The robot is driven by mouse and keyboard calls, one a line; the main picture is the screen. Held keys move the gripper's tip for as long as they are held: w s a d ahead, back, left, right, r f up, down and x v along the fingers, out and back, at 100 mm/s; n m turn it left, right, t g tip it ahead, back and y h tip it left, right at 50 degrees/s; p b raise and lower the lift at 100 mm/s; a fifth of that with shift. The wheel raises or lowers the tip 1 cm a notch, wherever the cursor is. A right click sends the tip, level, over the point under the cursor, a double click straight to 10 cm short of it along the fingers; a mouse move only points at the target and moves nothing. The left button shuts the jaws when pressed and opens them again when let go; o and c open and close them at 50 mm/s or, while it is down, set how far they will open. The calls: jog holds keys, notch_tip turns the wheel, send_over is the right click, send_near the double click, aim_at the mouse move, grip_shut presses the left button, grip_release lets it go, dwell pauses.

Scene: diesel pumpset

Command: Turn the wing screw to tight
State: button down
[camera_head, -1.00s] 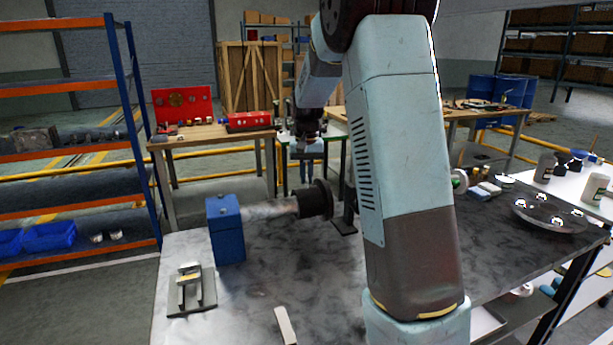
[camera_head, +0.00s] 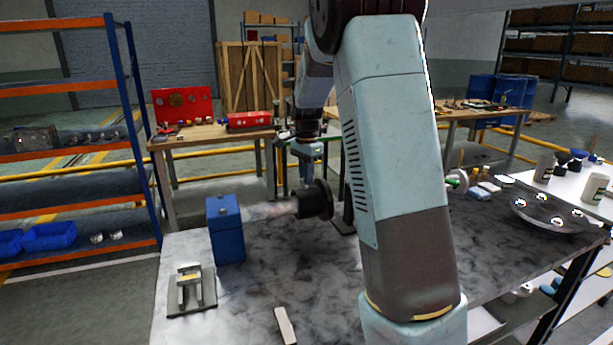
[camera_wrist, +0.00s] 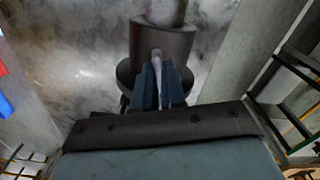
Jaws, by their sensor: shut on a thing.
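My gripper (camera_head: 306,168) reaches down from above to the black flanged collar (camera_head: 317,201) on a pale horizontal shaft (camera_head: 268,210). In the wrist view my gripper (camera_wrist: 161,85) has its two blue fingers close together around a small grey upright piece, which I take to be the wing screw (camera_wrist: 157,58). The fingers hide most of it, and its turn angle cannot be read. The collar also shows behind the fingers in the wrist view (camera_wrist: 165,42). In the head view the screw is too small and covered to make out.
A blue block (camera_head: 226,232) carries the shaft on the grey workbench (camera_head: 255,290). A small metal fixture (camera_head: 190,288) and a pale bar (camera_head: 285,325) lie in front. A round plate (camera_head: 548,212) and bottles stand at the right.

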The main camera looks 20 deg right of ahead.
jog(key=shift+w+r+m, duration=0.1)
jog(key=shift+r+m, duration=0.05)
jog(key=shift+m, duration=0.95)
jog(key=c, duration=1.2)
grip_release()
notch_tip(320, 180, up, 14)
jog(key=shift+f, duration=0.25)
